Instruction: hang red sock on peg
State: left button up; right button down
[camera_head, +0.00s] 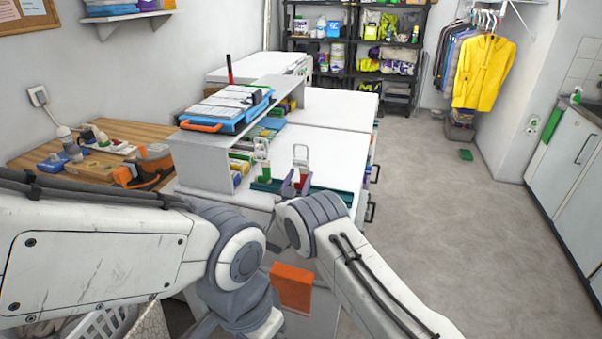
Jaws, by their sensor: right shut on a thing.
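A green rack (335,197) lies along the front edge of the white counter, with two white upright pegs. The right peg (301,153) stands just behind my right gripper (293,188). My right gripper is shut on a small red thing (302,181), apparently the red sock, low in front of that peg. Whether the sock is around the peg or only beside it, I cannot tell. The left peg (262,147) has a small green and red item (265,172) at its foot. My left arm reaches down at the bottom; its gripper is out of sight.
A grey shelf (205,165) with a blue case (228,112) stands left of the pegs. A wooden table (85,165) holds bottles and an orange tool (150,166). The floor (430,190) at right is mostly clear.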

jog(key=shift+r, duration=0.1)
jog(key=shift+r+p, duration=0.35)
jog(key=shift+r, duration=0.35)
jog(key=shift+r, duration=0.1)
jog(key=shift+s+a, duration=0.1)
